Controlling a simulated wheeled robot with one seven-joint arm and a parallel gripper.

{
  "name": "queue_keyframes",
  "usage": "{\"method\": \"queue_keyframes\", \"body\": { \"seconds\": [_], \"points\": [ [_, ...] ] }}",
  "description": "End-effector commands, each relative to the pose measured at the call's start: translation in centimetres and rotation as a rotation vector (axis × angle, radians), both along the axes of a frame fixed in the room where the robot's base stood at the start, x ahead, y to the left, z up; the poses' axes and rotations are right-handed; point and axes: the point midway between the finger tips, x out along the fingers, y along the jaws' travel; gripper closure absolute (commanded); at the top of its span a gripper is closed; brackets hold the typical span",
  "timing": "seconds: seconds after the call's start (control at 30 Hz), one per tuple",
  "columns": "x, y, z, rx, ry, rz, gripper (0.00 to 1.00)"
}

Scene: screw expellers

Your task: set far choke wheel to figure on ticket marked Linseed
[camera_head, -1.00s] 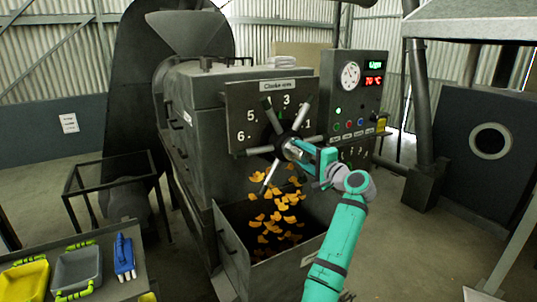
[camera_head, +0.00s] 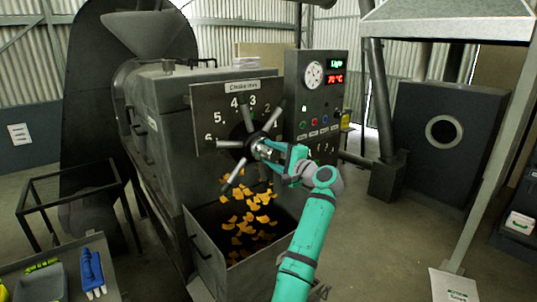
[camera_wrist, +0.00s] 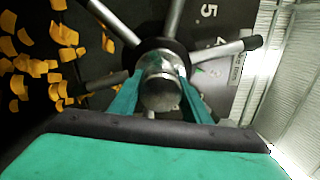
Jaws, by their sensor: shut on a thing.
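The choke wheel (camera_head: 231,144), a dark hub with several grey bar spokes, stands on a dark plate (camera_head: 202,104) headed "Choke-mm". My gripper (camera_head: 262,150) is shut on the wheel's hub. In the wrist view my gripper's teal fingers (camera_wrist: 158,92) press on both sides of the round metal hub end (camera_wrist: 160,90). Part of the wheel is behind my gripper. No ticket reading Linseed can be made out in these frames.
A control panel (camera_head: 300,85) with gauge, red display and buttons stands right of the wheel. Below is an open bin (camera_head: 215,270) with orange flakes. A small paper (camera_head: 19,134) hangs on the left wall; a white sign (camera_head: 455,287) is lower right.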

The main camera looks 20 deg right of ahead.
Motion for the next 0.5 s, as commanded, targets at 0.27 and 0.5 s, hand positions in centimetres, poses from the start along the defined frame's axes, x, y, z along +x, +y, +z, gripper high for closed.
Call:
{"method": "queue_keyframes", "body": {
  "seconds": [0.27, 0.5],
  "points": [
    [-0.03, -0.10, -0.16, 0.000, 0.001, -0.002, 0.38],
    [-0.15, 0.00, -0.09, -0.001, 0.000, 0.000, 0.38]
  ]
}}
